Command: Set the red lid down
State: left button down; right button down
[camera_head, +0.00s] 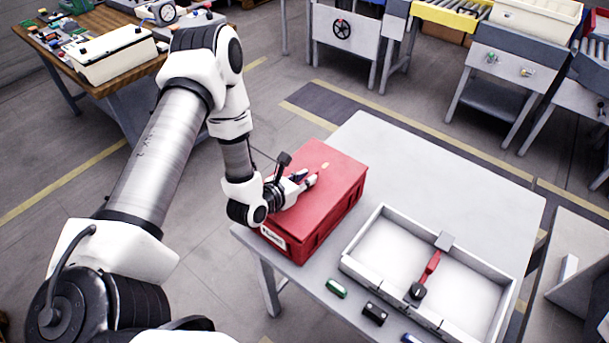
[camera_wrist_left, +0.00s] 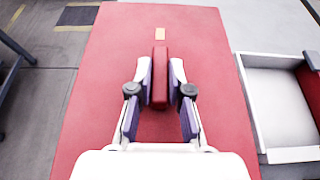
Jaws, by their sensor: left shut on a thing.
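The red lid (camera_head: 337,175) is the flat top over a red box (camera_head: 318,232) on the left part of the grey table. I cannot tell whether a small gap lies between lid and box. In the left wrist view, the lid (camera_wrist_left: 105,75) fills the middle, with a raised red handle (camera_wrist_left: 160,78) and a small yellowish mark near its far edge. My left gripper (camera_head: 308,179) is over the lid, and its fingers (camera_wrist_left: 160,85) are shut on the handle from both sides. My right gripper is not in view.
Small green (camera_head: 337,288) and black (camera_head: 374,313) items lie by the front edge. The table's back right (camera_head: 450,180) is clear.

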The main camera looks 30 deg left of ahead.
pick_arm(q)
jog(key=c, duration=1.1)
grip_release()
jog(key=shift+s, duration=0.15)
jog(key=b+v, duration=0.1)
jog(key=v, duration=0.4)
jog(key=shift+f, duration=0.1)
jog(key=v, duration=0.6)
jog(key=shift+s+r, duration=0.15)
jog(key=shift+r, duration=0.1)
jog(key=shift+s+r, duration=0.1)
jog(key=shift+s, duration=0.15)
